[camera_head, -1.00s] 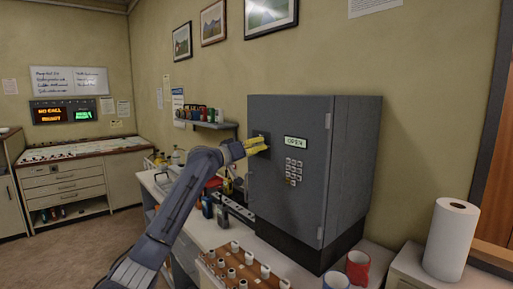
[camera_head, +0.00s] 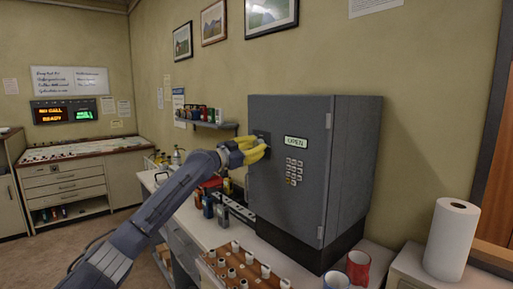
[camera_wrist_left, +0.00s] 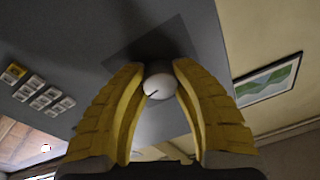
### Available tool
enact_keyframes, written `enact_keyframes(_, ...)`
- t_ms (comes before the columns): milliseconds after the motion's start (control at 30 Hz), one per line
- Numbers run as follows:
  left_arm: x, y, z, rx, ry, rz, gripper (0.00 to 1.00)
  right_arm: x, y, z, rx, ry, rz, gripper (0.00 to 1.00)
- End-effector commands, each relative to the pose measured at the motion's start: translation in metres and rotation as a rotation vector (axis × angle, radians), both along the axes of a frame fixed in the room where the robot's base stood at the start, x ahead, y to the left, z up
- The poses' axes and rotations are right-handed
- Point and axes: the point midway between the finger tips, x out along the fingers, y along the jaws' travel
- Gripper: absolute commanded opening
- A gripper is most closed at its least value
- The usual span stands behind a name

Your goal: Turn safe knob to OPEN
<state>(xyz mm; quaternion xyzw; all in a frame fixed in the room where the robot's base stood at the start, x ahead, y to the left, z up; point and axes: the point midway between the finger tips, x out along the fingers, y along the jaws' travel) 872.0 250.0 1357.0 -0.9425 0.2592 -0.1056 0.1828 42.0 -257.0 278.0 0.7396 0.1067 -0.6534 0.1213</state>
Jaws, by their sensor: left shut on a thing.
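The grey safe (camera_head: 288,190) stands on the white counter with its door closed. Its small display (camera_head: 296,142) reads OPEN, above a keypad (camera_head: 294,172). The round light knob (camera_wrist_left: 160,87) with a dark line on it sits on a dark square plate (camera_wrist_left: 155,45) in the left wrist view. My left gripper (camera_head: 262,147) has its yellow fingers at the knob on the door's left side. In the left wrist view my left gripper (camera_wrist_left: 159,78) is shut on the knob, one finger on each side. In the head view the fingers largely hide the knob. My right gripper is not in view.
A wooden rack (camera_head: 240,268) with several white pegs lies in front of the safe. A red mug (camera_head: 358,267) and a blue mug (camera_head: 335,281) stand at the right. Handheld radios (camera_head: 222,214) stand on the counter by my left arm. A paper roll (camera_head: 451,240) stands far right.

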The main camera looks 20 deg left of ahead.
Motion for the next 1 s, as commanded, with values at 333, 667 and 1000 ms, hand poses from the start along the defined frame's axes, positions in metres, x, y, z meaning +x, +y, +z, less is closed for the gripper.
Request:
enact_keyframes(333,0.0008,-0.0011,-0.0032,0.132,-0.079,-0.002,0.0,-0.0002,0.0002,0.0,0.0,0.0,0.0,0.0)
enact_keyframes(667,0.0009,-0.001,-0.004,0.166,-0.1,-0.002,0.0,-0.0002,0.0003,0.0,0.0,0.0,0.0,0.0)
enact_keyframes(1000,0.0009,-0.0011,-0.0044,0.166,-0.099,-0.002,0.32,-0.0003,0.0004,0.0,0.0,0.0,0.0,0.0)
